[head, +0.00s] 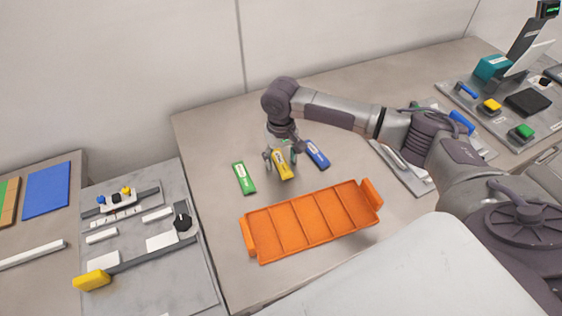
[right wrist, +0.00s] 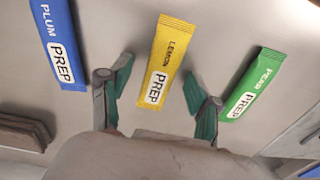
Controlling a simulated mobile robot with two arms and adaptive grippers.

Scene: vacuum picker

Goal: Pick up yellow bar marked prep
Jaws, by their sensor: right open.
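The yellow bar (head: 281,166) lies on the table between a green bar and a blue bar. In the right wrist view the yellow bar (right wrist: 165,65) reads LEMON PREP. My right gripper (head: 281,164) is over the yellow bar in the head view. In the right wrist view its two fingers (right wrist: 157,97) are spread apart, one on each side of the yellow bar's lower part, with nothing held. Whether the fingertips reach the table is hard to tell. My left gripper is not in view.
The blue PLUM PREP bar (right wrist: 57,45) and green PEAR PREP bar (right wrist: 252,84) lie close on either side. An orange tray (head: 249,236) with empty compartments sits nearer. Boards with fixtures (head: 205,275) stand at left and right.

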